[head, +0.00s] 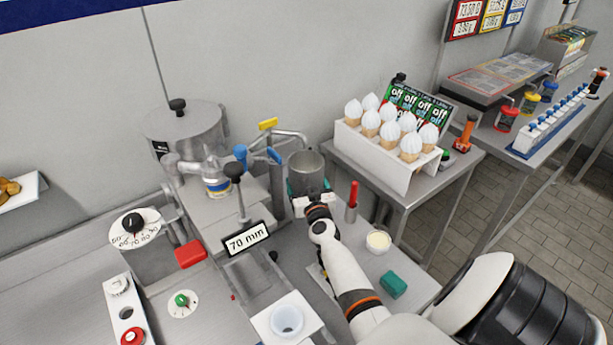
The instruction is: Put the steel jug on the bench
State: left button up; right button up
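The steel jug (306,174) is a grey, open-topped cylinder standing upright near the middle of the head view, beside the machine's blue-handled taps. My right gripper (309,192) is at the jug's near side, low on its body. Teal parts show at both sides of the jug's lower body, but the fingers are mostly hidden, so I cannot tell whether they grip it. The jug's base is hidden behind the gripper. The grey bench (345,245) lies in front and to the right of it, partly under my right arm. My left gripper is not in view.
A white rack of cones (376,155) stands on a side table to the right. A lever machine (235,200) with a 70 mm sign is left.

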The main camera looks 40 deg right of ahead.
jog(key=o, duration=1.2)
jog(key=shift+f, duration=0.1)
jog(key=shift+c, duration=0.2)
jog(key=shift+s+a, duration=0.15)
jog(key=shift+s, duration=0.05)
jog(key=p+v, duration=0.3)
jog(key=v, duration=0.8)
jog(key=shift+s+a+p, duration=0.1)
jog(key=shift+s+p, duration=0.15)
jog(key=shift+p, duration=0.1)
